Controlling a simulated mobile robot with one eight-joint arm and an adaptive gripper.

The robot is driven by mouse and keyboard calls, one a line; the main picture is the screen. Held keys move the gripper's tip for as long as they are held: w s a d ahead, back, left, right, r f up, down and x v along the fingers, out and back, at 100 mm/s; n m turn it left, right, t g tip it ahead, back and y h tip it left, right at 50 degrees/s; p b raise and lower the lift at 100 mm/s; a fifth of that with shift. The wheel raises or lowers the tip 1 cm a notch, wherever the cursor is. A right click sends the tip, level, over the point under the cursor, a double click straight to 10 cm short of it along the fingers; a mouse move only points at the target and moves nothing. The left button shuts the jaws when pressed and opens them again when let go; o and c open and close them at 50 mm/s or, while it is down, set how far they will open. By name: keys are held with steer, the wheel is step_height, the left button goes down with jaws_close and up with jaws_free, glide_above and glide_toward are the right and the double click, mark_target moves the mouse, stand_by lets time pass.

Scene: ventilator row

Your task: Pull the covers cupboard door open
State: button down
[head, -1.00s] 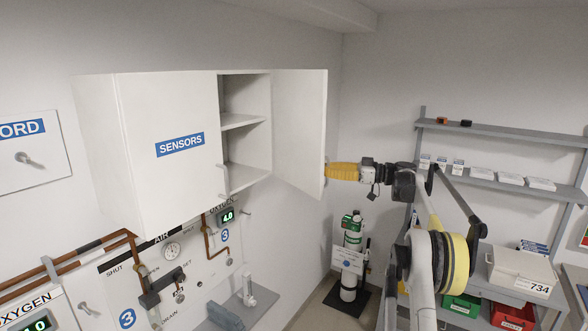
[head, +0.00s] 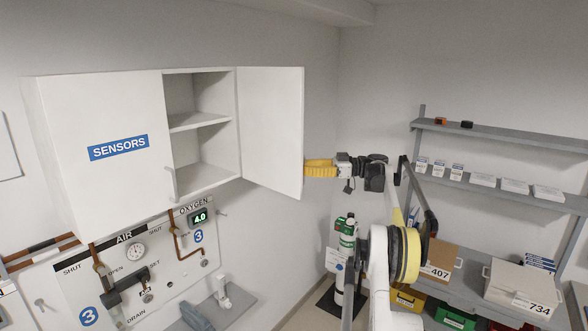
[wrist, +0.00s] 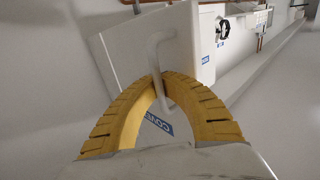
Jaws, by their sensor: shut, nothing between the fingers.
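The covers cupboard door (head: 270,130) stands wide open, hinged on the right side of the wall cupboard. Its outer face shows in the wrist view with a white bar handle (wrist: 156,52) and a partly hidden blue label (wrist: 158,124) reading "COVE". My gripper (head: 308,168) has yellow fingers and is at the door's free edge, on the outer side. In the wrist view its fingertips (wrist: 161,80) are together at the handle, with the bar passing by them. I cannot tell whether they touch it. The open compartment (head: 198,135) shows a shelf and looks empty.
The SENSORS door (head: 105,150) beside the opening is closed. Gas panels with pipes and gauges are below. A gas cylinder (head: 346,240) stands in the corner. A grey shelf rack (head: 500,141) with boxes stands at right, close to my arm.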

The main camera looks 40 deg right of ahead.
steer(key=shift+s+d+f, duration=0.15)
steer(key=shift+s, duration=0.05)
steer(key=c, duration=1.8)
jaws_free()
steer(key=shift+s, duration=0.15)
steer(key=o, duration=0.3)
steer(key=shift+s+d+r, duration=0.2)
steer(key=shift+s+d, duration=0.15)
steer(key=shift+s, duration=0.05)
steer(key=shift+w+a, duration=0.35)
steer(key=shift+w, duration=0.15)
steer(key=shift+s+d, duration=0.1)
steer(key=shift+s, duration=0.05)
